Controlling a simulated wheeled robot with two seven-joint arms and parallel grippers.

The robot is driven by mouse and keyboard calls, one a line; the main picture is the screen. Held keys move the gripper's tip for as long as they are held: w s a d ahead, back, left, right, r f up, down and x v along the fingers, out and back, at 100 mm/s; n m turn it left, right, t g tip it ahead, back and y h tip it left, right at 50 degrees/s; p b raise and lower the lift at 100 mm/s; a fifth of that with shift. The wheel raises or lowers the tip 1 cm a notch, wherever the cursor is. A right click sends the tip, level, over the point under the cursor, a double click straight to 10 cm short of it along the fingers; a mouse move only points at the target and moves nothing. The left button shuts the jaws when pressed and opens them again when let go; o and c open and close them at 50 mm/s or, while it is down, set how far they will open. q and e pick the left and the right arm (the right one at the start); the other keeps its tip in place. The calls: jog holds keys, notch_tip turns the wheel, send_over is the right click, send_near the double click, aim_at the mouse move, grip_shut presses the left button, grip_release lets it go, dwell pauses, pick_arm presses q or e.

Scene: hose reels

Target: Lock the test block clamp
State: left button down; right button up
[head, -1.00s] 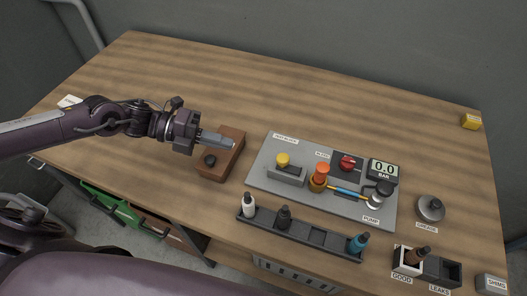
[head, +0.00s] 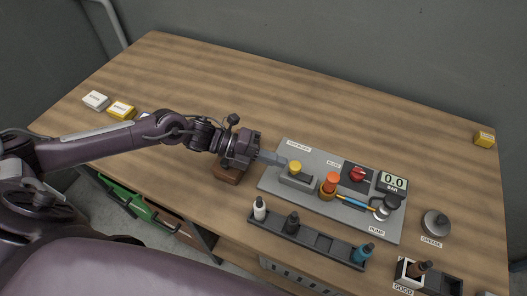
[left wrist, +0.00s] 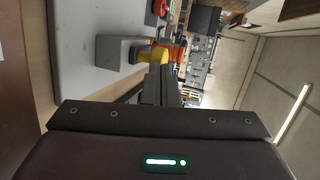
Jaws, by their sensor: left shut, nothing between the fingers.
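The test block (head: 296,182) is a grey block with a yellow knob (head: 295,166) on top, at the left of the grey test panel (head: 330,160). My left gripper (head: 281,160) is shut and empty, its fingertips just left of the yellow knob. In the left wrist view, the fingers (left wrist: 157,85) point toward the yellow knob (left wrist: 152,55), with the grey block (left wrist: 117,52) beside it. I cannot tell whether the fingertips touch the knob. My right gripper is not in view.
Right of the block are an orange-capped fitting (head: 330,184), a red knob (head: 357,174), the pump (head: 385,206) and a gauge (head: 392,182) reading 0.0 BAR. A rack (head: 310,239) of bottles stands in front. A brown wooden block (head: 228,175) sits under my left gripper.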

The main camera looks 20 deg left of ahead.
aim_at(299, 169)
pick_arm(q)
jog(key=shift+d, duration=0.15)
jog(key=d+b, duration=0.1)
jog(key=d, duration=0.2)
jog(key=shift+d, duration=0.25)
jog(key=shift+s, duration=0.1)
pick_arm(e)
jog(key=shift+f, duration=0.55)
pick_arm(q)
jog(key=shift+a, duration=0.1)
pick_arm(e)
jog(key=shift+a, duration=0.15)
